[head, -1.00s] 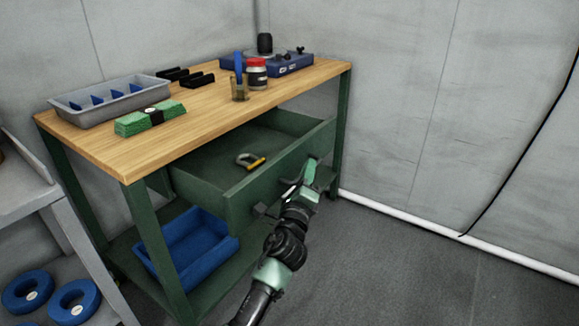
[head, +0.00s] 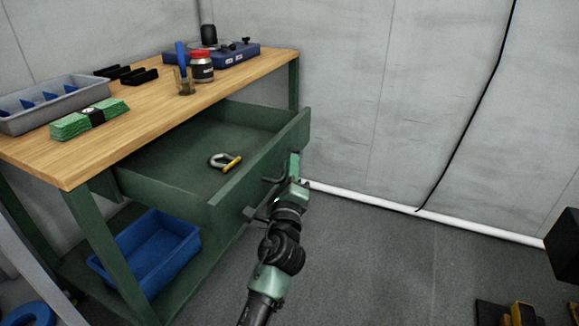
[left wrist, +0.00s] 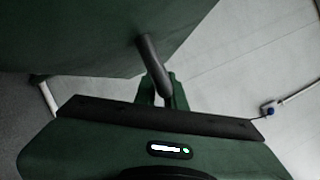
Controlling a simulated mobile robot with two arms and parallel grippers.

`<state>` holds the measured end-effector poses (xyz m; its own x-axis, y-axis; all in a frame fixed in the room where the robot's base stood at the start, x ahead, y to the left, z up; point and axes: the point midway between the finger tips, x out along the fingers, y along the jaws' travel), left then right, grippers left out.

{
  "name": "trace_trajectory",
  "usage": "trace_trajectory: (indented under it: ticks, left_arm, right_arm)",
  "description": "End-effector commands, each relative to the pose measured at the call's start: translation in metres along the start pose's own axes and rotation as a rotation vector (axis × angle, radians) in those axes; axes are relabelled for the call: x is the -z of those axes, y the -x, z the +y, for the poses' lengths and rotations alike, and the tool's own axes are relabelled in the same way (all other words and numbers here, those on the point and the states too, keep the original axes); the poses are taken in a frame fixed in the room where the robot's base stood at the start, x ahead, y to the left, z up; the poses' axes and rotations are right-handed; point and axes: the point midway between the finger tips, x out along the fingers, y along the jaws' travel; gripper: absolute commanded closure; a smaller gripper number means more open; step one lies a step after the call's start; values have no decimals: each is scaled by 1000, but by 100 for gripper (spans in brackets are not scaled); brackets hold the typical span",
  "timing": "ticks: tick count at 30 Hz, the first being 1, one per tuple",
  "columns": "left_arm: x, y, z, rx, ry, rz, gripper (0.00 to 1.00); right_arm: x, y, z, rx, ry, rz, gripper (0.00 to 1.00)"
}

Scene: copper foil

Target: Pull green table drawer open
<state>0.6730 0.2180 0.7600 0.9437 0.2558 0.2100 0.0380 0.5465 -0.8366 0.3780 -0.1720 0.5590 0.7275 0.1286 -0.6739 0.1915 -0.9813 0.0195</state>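The green table (head: 84,224) has a wooden top and stands at the left of the head view. Its green drawer (head: 250,180) is well out, and its inside shows. A grey shackle with a yellow pin (head: 225,161) lies in the drawer. My left gripper (head: 292,170) is at the drawer's front, at its dark handle (head: 270,181). In the left wrist view the fingers (left wrist: 163,92) stand on both sides of the dark handle bar (left wrist: 150,58), which fills the gap. The finger contact itself is partly hidden. My right gripper is not in view.
On the tabletop are a grey tray (head: 75,90), a green bundle (head: 70,126), a red-lidded jar (head: 202,70) and a blue case (head: 240,51). A blue bin (head: 150,262) sits on the lower shelf. Floor right of my arm is mostly clear; dark objects show at the right edge.

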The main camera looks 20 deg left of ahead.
Motion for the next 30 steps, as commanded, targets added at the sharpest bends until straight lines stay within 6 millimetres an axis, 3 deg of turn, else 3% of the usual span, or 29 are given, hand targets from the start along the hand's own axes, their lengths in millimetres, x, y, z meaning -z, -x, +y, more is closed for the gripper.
trace_trajectory:
  ticks: [1,3,14,24,30]
  left_arm:
    - [2,1,2,-4,0,3,78]
    - [1,1,2,-3,0,3,67]
    - [0,5,1,-1,0,1,67]
    - [2,60,2,-4,1,3,67]
    - [1,77,2,-3,-1,2,67]
  right_arm:
    - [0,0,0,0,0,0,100]
    - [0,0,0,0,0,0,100]
    - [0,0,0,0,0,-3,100]
    - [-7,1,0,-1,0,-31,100]
    - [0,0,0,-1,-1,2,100]
